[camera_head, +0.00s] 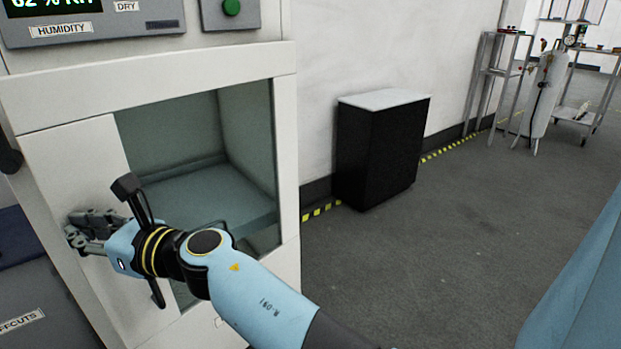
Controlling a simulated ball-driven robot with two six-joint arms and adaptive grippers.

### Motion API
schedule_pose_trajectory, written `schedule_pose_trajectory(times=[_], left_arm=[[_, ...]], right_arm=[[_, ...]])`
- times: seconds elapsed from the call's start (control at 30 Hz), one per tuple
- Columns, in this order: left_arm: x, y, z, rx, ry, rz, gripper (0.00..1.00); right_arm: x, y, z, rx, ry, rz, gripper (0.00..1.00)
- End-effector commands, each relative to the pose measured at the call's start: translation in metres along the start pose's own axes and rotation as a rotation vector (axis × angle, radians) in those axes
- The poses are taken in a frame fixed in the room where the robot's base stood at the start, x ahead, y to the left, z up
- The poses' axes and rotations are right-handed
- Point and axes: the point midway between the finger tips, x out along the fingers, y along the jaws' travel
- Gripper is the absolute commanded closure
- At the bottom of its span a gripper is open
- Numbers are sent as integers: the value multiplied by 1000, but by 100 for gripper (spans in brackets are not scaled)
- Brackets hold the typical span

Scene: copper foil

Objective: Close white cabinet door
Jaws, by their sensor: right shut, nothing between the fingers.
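The white cabinet fills the left of the view. A black bar handle (130,190) stands on the door, partly hidden by my right arm. My right gripper (75,232) is shut and empty, left of the handle and in front of the door frame's left side. Whether it touches the frame is unclear. My left gripper is out of view.
A humidity display panel (100,32) and a green button (231,7) sit above the door. A black cabinet with a white top (385,98) stands against the wall. A grey bin labelled offcuts (45,300) is at lower left. The floor (430,260) at centre right is clear.

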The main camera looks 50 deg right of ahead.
Motion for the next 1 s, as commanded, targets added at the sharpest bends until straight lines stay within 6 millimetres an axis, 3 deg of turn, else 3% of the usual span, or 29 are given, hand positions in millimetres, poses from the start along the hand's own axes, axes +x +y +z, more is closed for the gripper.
schedule_pose_trajectory(times=[0.03, 0.2, 0.4, 0.7, 1.0], left_arm=[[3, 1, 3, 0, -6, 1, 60], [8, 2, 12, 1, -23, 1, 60], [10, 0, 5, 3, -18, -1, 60], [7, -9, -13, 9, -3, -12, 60], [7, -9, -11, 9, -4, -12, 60]], right_arm=[[16, -7, -1, -1, -2, 1, 100], [56, -26, -2, 2, 0, -40, 100], [82, -43, -2, 1, 0, -109, 100], [93, -52, 1, 0, -1, -140, 100], [92, -53, 2, -2, -4, -143, 100]])
